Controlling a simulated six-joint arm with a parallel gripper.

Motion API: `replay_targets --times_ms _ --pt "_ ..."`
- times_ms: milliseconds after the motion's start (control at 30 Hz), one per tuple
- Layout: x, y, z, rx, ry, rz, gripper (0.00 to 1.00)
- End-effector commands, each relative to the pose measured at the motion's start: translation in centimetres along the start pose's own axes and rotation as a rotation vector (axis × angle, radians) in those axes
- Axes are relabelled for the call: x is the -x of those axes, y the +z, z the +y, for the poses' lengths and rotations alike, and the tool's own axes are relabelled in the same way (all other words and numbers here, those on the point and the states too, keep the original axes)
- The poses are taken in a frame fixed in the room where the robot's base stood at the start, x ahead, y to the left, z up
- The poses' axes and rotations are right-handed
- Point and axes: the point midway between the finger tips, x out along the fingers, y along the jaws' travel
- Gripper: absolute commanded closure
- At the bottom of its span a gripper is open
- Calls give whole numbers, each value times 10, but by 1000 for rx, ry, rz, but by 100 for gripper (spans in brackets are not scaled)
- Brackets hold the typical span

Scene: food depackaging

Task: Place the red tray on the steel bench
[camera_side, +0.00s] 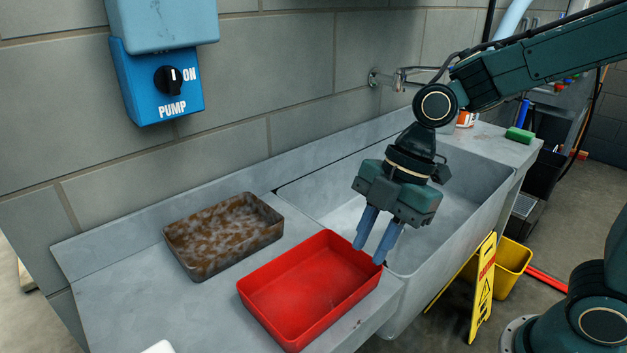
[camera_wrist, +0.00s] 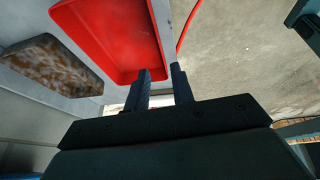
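The red tray (camera_side: 300,300) lies open side up on the grey counter (camera_side: 130,310) left of the sink, and is empty. My gripper (camera_side: 375,246) points down at the tray's right corner. Its two blue-grey fingers are apart with a gap between them. In the wrist view the fingers (camera_wrist: 160,72) sit at the end of the red tray (camera_wrist: 115,35), one over its inside and one just outside its wall. I cannot tell whether they touch the wall. No separate steel bench can be made out for certain.
A brown, mottled, dirty tray (camera_side: 225,238) lies left of the red one. The deep sink (camera_side: 455,215) and its tap (camera_side: 400,78) are behind my gripper. A blue pump switch (camera_side: 160,85) hangs on the wall. A yellow floor sign (camera_side: 483,285) and yellow bucket (camera_side: 513,268) stand at right.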

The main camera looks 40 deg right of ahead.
Motion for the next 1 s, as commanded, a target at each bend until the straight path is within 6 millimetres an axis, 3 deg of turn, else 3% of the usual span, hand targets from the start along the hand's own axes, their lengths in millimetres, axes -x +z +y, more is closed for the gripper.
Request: replay_targets --times_ms 667,1000 --pt "7 4 -2 -58 24 -15 76" --pt "53 34 -23 -469 194 -81 76"
